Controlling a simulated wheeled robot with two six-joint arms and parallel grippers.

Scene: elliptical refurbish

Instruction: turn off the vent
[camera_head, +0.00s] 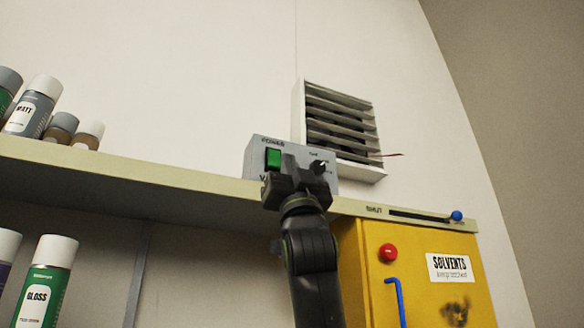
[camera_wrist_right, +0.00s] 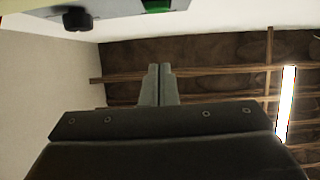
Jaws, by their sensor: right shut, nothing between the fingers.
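The vent (camera_head: 340,125) is a white louvred box on the wall above the shelf, with a thin red streamer sticking out to its right. A grey control box (camera_head: 259,146) stands on the shelf in front of it, with a green switch (camera_head: 273,159) and a black knob (camera_head: 319,167). My right gripper (camera_head: 284,168) is shut and empty in front of the box, covering part of its face and label. In the right wrist view its fingers (camera_wrist_right: 157,84) are together, and the green switch (camera_wrist_right: 158,5) and black knob (camera_wrist_right: 77,18) show at the top edge. My left gripper is not in view.
A long shelf (camera_head: 150,178) carries spray cans (camera_head: 34,108) at the left. A slider with a blue knob (camera_head: 456,216) is on its right end, marked SHUT. Below is a yellow solvents cabinet (camera_head: 420,300) with a red button (camera_head: 388,253) and blue handle (camera_head: 398,298).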

